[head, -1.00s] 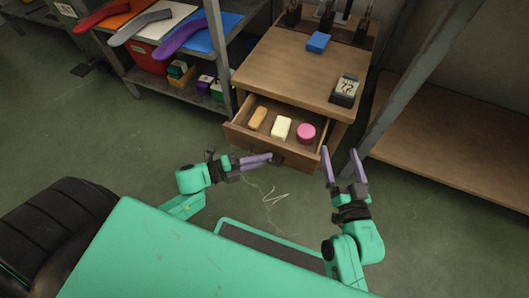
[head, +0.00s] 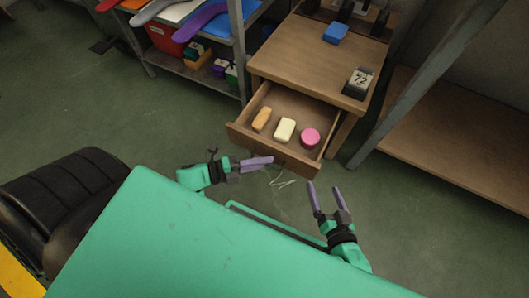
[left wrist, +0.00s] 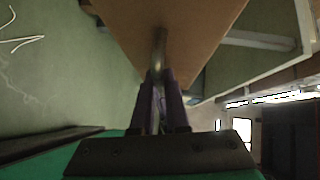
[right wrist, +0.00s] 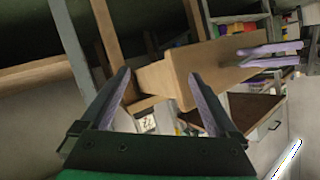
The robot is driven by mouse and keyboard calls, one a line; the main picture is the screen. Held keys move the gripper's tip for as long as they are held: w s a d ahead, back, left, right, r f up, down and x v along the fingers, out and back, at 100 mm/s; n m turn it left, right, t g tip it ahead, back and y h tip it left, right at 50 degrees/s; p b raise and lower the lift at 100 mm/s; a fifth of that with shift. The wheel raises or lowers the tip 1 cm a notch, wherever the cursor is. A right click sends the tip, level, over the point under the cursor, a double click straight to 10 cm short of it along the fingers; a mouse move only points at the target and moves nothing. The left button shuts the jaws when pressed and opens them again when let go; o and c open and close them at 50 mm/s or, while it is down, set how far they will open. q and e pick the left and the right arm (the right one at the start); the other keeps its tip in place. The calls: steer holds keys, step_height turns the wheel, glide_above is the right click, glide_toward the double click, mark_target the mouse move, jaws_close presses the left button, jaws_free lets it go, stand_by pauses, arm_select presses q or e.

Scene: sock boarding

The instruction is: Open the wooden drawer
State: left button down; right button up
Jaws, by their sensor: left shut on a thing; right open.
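The wooden drawer (head: 247,136) is pulled out of the wooden cabinet (head: 300,62), and its inside shows. It holds an orange bar (head: 261,119), a cream block (head: 285,129) and a pink round piece (head: 310,138). My left gripper (head: 268,161) is at the drawer front. In the left wrist view its purple fingers (left wrist: 160,95) are shut on the metal drawer handle (left wrist: 160,45). My right gripper (head: 324,186) is open and empty, apart from the drawer, in front of its right corner. The drawer front also shows in the right wrist view (right wrist: 183,78).
A blue block (head: 335,33) and a dark box marked 72 (head: 358,83) sit on the cabinet top. A metal shelf post (head: 400,85) stands to the right, beside a low wooden shelf (head: 450,150). A shelf with a red bin (head: 165,38) is at the upper left.

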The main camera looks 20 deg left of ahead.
stand_by(0.3)
arm_select(q)
steer(key=c, duration=0.9)
jaws_free()
steer(key=shift+s, duration=0.1)
steer(key=p+v, duration=0.3)
steer(key=v, duration=1.1)
steer(key=shift+s+a+r, duration=0.1)
steer(key=shift+a, duration=0.15)
arm_select(e)
step_height(320, 180, up, 4)
steer(key=shift+d+f+n+g, duration=0.15)
steer(key=shift+n+g, duration=0.15)
steer(key=shift+g, duration=0.2)
